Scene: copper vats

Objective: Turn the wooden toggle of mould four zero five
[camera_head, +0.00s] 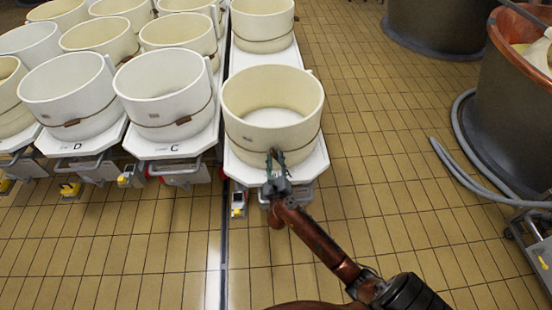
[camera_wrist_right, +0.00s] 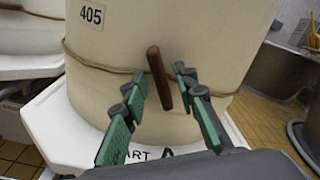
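Mould 405 (camera_head: 300,112) is a cream tub on a white board at the front of the right-hand row. Its number label (camera_wrist_right: 92,14) reads 405 in the right wrist view. A rope runs round the tub. The dark brown wooden toggle (camera_wrist_right: 158,78) stands nearly upright, slightly tilted, against the tub wall at the rope. My right gripper (camera_head: 275,156) is at the tub's front. In the wrist view its green-padded fingers (camera_wrist_right: 160,98) are open, one on each side of the toggle, with gaps showing. In the head view the gripper hides the toggle. My left gripper is not in view.
Several similar moulds stand in rows at the left, on boards marked D (camera_head: 77,147) and C (camera_head: 174,148). A copper vat (camera_head: 505,110) is at the right, with a grey hose (camera_head: 462,165) on the floor. The tiled floor (camera_head: 375,130) between is clear.

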